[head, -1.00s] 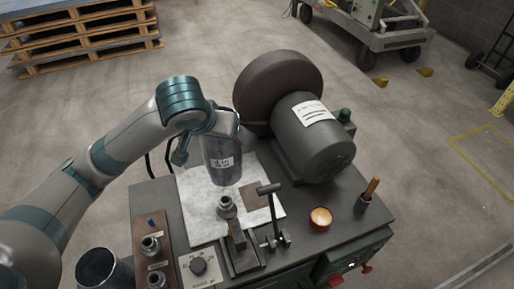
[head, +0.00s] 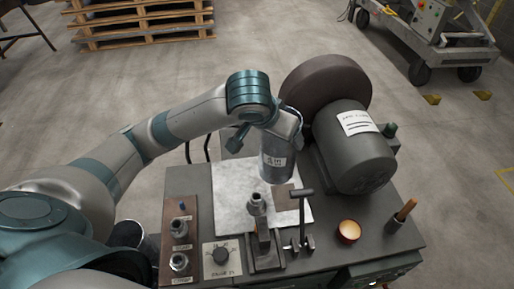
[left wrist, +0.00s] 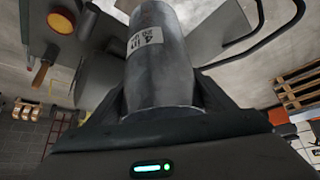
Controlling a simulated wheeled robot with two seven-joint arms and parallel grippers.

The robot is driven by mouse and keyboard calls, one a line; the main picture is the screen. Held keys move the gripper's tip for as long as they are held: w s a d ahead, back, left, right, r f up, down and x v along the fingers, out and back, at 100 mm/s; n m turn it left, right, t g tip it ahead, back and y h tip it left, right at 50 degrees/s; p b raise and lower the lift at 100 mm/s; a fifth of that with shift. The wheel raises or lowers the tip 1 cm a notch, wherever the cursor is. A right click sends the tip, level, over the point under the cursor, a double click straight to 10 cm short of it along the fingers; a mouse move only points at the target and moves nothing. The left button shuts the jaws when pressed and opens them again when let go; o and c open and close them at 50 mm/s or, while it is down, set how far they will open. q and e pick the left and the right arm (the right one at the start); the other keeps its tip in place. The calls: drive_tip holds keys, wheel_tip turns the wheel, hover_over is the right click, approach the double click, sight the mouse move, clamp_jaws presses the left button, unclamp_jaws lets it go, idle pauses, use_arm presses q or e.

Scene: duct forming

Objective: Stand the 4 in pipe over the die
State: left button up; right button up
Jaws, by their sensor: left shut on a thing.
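The 4 in pipe (head: 277,160) is a grey metal cylinder with a white label. My left gripper (head: 284,130) is shut on its upper part and holds it roughly upright. In the left wrist view the pipe (left wrist: 162,62) sits between the two dark fingers. The die (head: 257,203) is a small stepped steel piece on a dark stand. In the head view the pipe's lower end appears behind and to the right of the die, apart from it. The gap in height is hard to judge. My right gripper is not in view.
A motor (head: 355,150) with a large brown wheel (head: 325,88) stands close right of the pipe. A T-handle (head: 302,194) rises right of the die.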

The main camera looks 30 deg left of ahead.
sight(264, 150)
use_arm(q)
drive_tip(key=s+a+m+h+p, duration=0.1)
drive_tip(key=m, duration=0.1)
drive_tip(key=s+m+h+p, duration=0.1)
drive_tip(key=s+m, duration=0.1)
drive_tip(key=s+a+f+m+g+h+p, duration=0.1)
drive_tip(key=s+m+p, duration=0.1)
drive_tip(key=shift+a, duration=0.35)
drive_tip(key=shift+s+a+m+h+p, duration=0.15)
drive_tip(key=shift+s+m+h+p, duration=0.15)
drive_tip(key=shift+s+m+h, duration=0.35)
drive_tip(key=shift+s, duration=0.1)
drive_tip(key=shift+f, duration=0.15)
